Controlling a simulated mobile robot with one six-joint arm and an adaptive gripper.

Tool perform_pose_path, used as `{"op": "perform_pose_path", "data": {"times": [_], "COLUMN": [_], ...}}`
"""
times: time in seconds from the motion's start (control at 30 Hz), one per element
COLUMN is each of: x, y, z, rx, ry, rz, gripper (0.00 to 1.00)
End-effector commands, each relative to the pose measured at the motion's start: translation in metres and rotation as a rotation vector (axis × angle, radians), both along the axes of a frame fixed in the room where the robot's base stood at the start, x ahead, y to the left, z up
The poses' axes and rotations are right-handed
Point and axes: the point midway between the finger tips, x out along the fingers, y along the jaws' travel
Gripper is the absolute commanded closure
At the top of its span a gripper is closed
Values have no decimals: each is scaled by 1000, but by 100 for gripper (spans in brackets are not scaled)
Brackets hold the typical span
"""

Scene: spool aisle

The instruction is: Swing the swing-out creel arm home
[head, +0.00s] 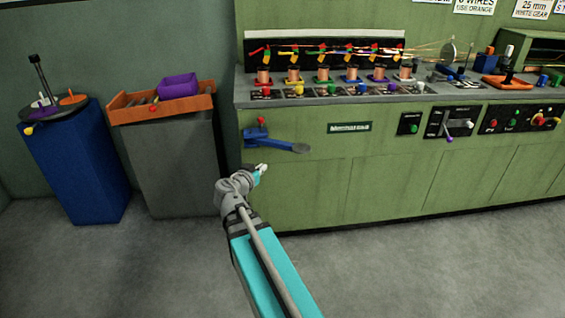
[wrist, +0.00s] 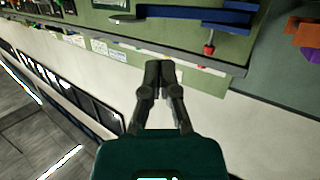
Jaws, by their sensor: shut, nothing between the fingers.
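The swing-out creel arm (head: 272,141) is a blue bar low on the left part of the green machine's front. A red knob (head: 261,121) stands above its left end, and a grey disc (head: 300,148) is at its right end. In the wrist view the blue arm (wrist: 195,14) lies along the top edge, with the red knob (wrist: 209,48) to the right and below it. My gripper (head: 263,168) is below the blue arm in the head view, and also shows in the wrist view (wrist: 159,72). Its fingers are together and empty, apart from the arm.
The green machine's bench (head: 345,97) carries several spools and coloured knobs. A grey bin with an orange tray (head: 130,110) and a blue stand (head: 75,165) are to the left. The grey floor (head: 150,265) in front is clear.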

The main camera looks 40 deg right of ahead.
Motion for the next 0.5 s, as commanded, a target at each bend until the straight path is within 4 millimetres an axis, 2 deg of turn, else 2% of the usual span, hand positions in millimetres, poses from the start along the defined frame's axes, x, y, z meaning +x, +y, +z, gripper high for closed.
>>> {"op": "perform_pose_path", "data": {"times": [0.03,0.1,0.5], "x": [2,4,11], "y": [-5,-10,-22], "z": [-15,-19,-25], "rx": [-23,-52,-129], "ry": [-29,-67,-169], "rz": [5,15,56], "gripper": [100,100,100]}}
